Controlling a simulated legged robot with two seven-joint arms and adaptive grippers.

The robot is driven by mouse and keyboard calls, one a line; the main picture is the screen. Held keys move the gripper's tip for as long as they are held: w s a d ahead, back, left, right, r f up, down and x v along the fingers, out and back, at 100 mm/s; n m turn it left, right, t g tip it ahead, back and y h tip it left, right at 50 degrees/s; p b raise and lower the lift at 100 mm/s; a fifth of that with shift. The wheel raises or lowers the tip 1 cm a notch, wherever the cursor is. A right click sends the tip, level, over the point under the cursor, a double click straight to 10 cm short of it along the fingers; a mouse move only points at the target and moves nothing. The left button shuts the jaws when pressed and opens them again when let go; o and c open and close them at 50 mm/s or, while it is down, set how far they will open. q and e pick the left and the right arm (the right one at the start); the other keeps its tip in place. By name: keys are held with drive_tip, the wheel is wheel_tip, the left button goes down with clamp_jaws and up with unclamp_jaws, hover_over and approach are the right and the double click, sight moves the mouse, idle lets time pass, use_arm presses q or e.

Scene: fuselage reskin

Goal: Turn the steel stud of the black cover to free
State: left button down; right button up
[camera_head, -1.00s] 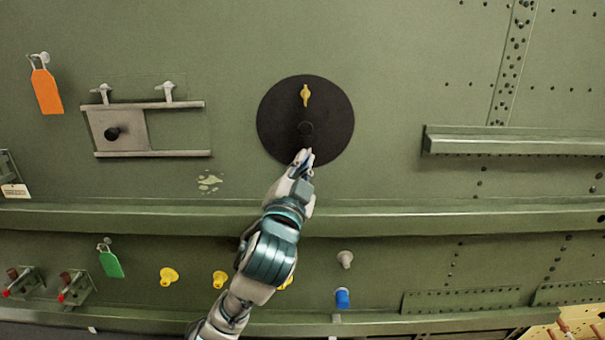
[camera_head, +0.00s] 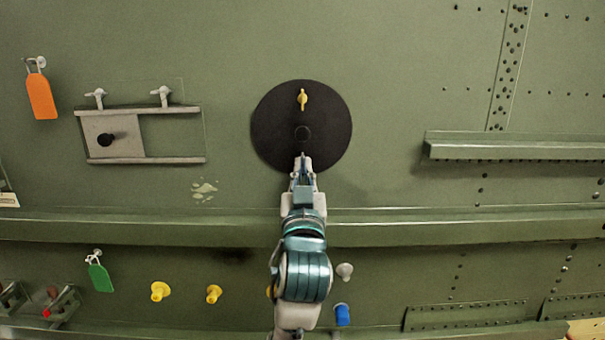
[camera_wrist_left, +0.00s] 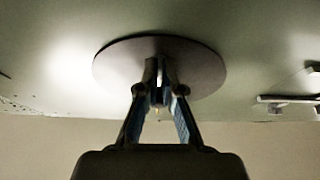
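The black cover (camera_head: 270,125) is a round dark disc on the green panel. A yellow wing-shaped stud (camera_head: 303,98) sits near its top, and a black knob (camera_head: 302,134) stands at its middle. My left gripper (camera_head: 303,158) is at the lower part of the cover, just below the knob, pointing up. No steel stud can be made out; the fingertips hide that spot. In the left wrist view the fingers (camera_wrist_left: 160,68) converge close together against the cover (camera_wrist_left: 113,68). Whether they hold something between the tips cannot be told. My right gripper is not in view.
A long green ledge (camera_head: 450,228) crosses below the cover, under my left arm. A railed slide plate (camera_head: 100,128) and an orange tag (camera_head: 41,97) are at left. A short rail (camera_head: 510,147) juts out at right. Yellow plugs (camera_head: 160,291) sit below the ledge.

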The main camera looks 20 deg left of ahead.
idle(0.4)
use_arm(q)
drive_tip(key=c, duration=1.3)
unclamp_jaws()
drive_tip(key=shift+w, duration=0.15)
drive_tip(key=shift+c, duration=0.2)
drive_tip(key=shift+d, duration=0.1)
drive_tip(key=v, duration=1.2)
drive_tip(key=shift+d+f, duration=0.1)
